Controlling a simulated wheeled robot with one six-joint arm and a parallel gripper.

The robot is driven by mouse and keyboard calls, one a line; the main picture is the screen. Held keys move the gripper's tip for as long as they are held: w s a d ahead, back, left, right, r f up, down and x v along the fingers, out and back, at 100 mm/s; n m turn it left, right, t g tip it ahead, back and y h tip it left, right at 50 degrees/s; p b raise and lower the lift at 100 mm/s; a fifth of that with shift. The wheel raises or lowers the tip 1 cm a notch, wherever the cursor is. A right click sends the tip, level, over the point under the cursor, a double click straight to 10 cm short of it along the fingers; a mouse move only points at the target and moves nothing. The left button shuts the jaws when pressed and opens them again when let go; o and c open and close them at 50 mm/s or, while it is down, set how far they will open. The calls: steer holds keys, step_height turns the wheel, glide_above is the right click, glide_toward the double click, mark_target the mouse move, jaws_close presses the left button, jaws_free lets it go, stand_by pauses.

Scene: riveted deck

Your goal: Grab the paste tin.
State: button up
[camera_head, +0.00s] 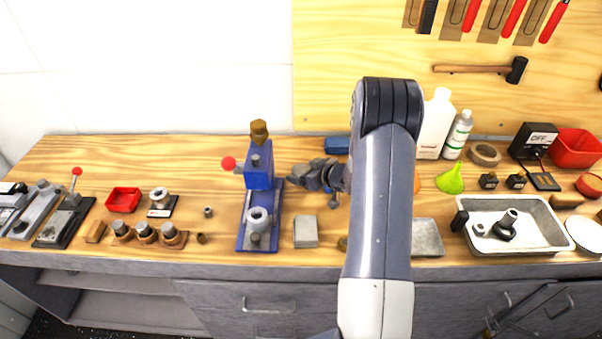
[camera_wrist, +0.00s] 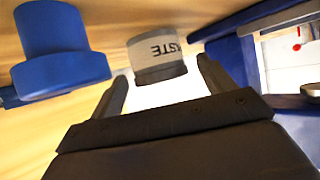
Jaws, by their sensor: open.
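The paste tin (camera_wrist: 157,57) is a grey and pale cylinder with dark lettering, upside down in the wrist view. It sits just ahead of my gripper (camera_wrist: 162,70), roughly in line with the gap between the fingertips. My gripper is open, with one finger on each side of the gap and nothing held. In the head view my gripper (camera_head: 294,179) is low over the bench, just right of the blue press (camera_head: 259,172). I cannot make out the tin in the head view; my gripper or arm may hide it.
In the wrist view a blue round object (camera_wrist: 55,45) stands close on the left and blue press parts (camera_wrist: 238,60) on the right. A grey block (camera_head: 305,232) lies nearer the bench front. A white bottle (camera_head: 435,125) and metal tray (camera_head: 545,232) are right of my arm.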

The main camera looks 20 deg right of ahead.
steer(key=shift+x, duration=0.85)
steer(key=c, duration=1.1)
